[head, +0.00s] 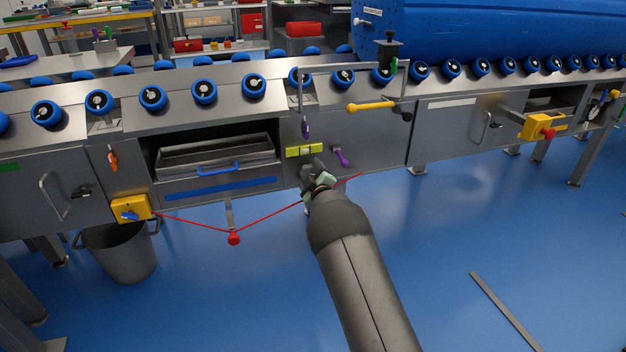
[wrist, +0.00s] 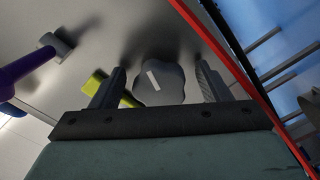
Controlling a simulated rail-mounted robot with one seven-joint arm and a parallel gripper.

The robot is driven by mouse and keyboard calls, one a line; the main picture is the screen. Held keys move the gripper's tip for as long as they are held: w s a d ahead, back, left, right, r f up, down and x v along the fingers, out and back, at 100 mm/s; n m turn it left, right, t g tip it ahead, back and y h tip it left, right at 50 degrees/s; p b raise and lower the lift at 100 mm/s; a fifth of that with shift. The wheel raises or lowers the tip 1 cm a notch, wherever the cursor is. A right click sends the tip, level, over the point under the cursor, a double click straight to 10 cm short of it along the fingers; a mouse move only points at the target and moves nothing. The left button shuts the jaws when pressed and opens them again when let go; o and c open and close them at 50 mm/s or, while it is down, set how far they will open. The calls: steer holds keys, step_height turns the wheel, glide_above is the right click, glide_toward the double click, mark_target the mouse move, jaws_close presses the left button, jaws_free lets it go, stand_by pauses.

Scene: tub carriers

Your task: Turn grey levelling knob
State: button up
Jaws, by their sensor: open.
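The grey levelling knob (wrist: 158,84) has a lobed rim and a slanted white mark on its face. It shows in the middle of the wrist view, on a grey steel panel. My gripper (wrist: 160,72) is open, with one finger on each side of the knob in the picture and a gap on both sides. I cannot tell whether the fingertips reach past the knob's face. In the head view my gripper (head: 318,178) is at the lower panel of the conveyor, under the yellow-green block; the knob is hidden there behind it.
A red cord (wrist: 229,60) runs close beside the right finger. A purple-handled lever (wrist: 25,68) is at the left. The yellow-green block (head: 304,150) is just above my gripper. A yellow switch box (head: 131,208) is farther left. The blue floor at right is mostly clear.

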steer(key=p+v, duration=0.4)
steer(key=v, duration=1.3)
steer(key=shift+s+p, duration=0.15)
steer(key=shift+p, duration=0.25)
steer(key=s+d+r+m+g+h+p, duration=0.2)
steer(key=s+d+r+m+p, duration=0.15)
steer(key=r+p, duration=0.35)
steer(key=s+d+r+m+g+h+p, duration=0.25)
steer(key=d+r+p, duration=0.2)
steer(key=r, duration=0.45)
steer(key=s+d+r+m+g+h+p, duration=0.2)
steer(key=s+d+r+m+p, duration=0.1)
steer(key=r+p, duration=0.5)
steer(key=s+d+r+m+g+p, duration=0.1)
steer(key=s+r+p, duration=0.4)
steer(key=s, duration=0.6)
steer(key=s+d+r+m+g+p, duration=0.2)
steer(key=s+r+g+p, duration=0.3)
steer(key=s+r, duration=0.4)
steer(key=s+d+r+m+g+p, duration=0.2)
steer(key=s+r+p, duration=0.3)
steer(key=s, duration=0.8)
step_height(320, 180, up, 3)
steer(key=shift+f+m+g, duration=0.15)
steer(key=shift+m+g, duration=0.15)
steer(key=shift+g, duration=0.55)
